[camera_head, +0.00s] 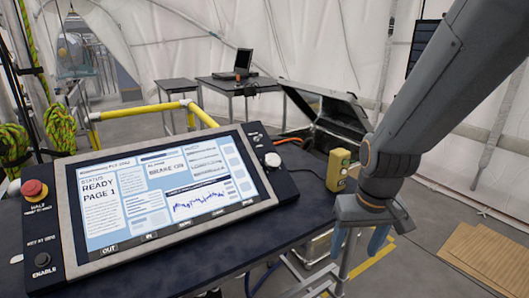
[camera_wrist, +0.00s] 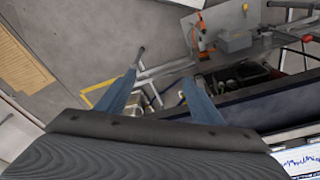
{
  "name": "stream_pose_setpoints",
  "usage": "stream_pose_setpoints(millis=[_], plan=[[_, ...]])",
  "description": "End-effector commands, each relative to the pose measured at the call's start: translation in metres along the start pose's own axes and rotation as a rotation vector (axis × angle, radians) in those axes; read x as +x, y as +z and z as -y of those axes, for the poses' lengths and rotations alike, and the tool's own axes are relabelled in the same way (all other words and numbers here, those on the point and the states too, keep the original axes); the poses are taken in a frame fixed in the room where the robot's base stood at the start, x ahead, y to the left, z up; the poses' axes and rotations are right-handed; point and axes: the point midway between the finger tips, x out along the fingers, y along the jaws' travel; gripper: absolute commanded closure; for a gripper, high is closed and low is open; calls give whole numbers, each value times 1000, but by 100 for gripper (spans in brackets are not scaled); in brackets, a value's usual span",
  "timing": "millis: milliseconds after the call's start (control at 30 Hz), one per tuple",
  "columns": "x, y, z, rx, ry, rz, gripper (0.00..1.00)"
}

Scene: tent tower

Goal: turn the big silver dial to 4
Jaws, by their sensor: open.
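A pale silver, round dial (camera_head: 272,160) sits on the right edge of the dark control console (camera_head: 70,274) in the head view. Its markings are too small to read, so I cannot tell its setting. My gripper (camera_head: 357,243) hangs to the right of the console, past the table's right edge, apart from the dial. Its two blue-grey fingers are open with nothing between them. In the wrist view the gripper (camera_wrist: 159,77) points toward the floor and a table frame; the dial does not show there.
A yellow box (camera_head: 338,170) stands on the dark table (camera_head: 312,205) between the dial and my arm. A red stop button (camera_head: 34,189) is at the console's left. An open case (camera_head: 330,118) stands behind. Yellow rails (camera_head: 150,107) and tables lie further back.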

Motion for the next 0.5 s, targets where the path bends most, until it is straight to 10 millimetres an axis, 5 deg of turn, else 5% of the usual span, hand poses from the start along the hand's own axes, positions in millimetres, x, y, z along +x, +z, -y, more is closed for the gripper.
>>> stream_pose_setpoints(millis=[300,500], plan=[[-61,-201,82,-498,-61,-165,40],[-94,-276,134,-734,-82,-253,40]])
